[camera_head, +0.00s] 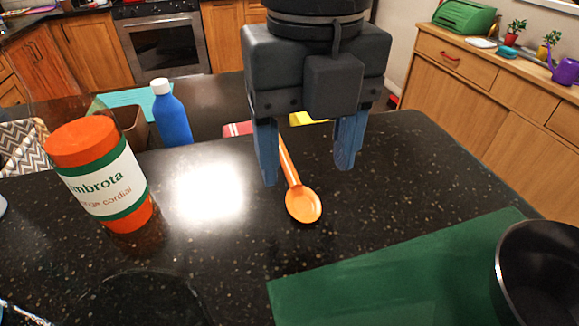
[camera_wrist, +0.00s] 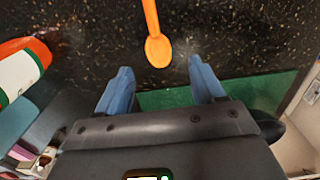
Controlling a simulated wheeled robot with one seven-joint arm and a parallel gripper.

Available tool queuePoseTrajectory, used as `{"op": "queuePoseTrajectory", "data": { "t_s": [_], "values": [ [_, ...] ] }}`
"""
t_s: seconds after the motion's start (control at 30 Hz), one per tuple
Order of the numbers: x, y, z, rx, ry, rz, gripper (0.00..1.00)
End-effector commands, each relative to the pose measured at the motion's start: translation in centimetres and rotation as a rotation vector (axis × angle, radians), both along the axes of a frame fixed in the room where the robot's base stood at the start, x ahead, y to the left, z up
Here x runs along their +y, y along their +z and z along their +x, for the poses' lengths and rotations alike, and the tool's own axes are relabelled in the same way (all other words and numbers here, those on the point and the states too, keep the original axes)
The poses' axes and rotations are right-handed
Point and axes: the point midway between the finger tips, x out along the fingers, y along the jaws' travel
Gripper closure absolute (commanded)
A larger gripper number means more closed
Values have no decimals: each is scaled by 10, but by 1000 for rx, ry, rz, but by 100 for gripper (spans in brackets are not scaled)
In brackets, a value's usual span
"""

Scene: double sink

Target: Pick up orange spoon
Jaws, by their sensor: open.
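An orange spoon (camera_head: 303,203) lies on the dark speckled counter, its bowl toward the front and its handle running back. Part of the handle passes behind my gripper in the head view. My gripper (camera_head: 308,172) points down with its two blue fingers apart, and nothing is between them. In the wrist view the spoon (camera_wrist: 158,50) lies ahead of the open fingertips (camera_wrist: 158,68), with its bowl roughly in line with the gap. The gripper appears above the counter and I see no contact with the spoon.
An orange and white cordial jar (camera_head: 108,185) and a blue bottle (camera_head: 171,115) stand at left. A green mat (camera_head: 400,270) lies at front right, with a black pot (camera_head: 540,265) at its right end. The counter around the spoon is clear.

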Motion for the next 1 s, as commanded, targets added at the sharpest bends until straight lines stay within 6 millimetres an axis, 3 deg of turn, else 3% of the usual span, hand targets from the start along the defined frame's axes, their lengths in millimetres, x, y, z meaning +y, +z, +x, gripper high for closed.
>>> {"op": "queuePoseTrajectory", "data": {
  "t_s": [0.33, 0.67, 1.0],
  "values": [
    [0, -44, -4, 1, -1, 0, 32],
    [1, -52, -4, 0, -1, 0, 32],
    [1, -52, -4, 0, -1, 1, 64]
  ]
}}
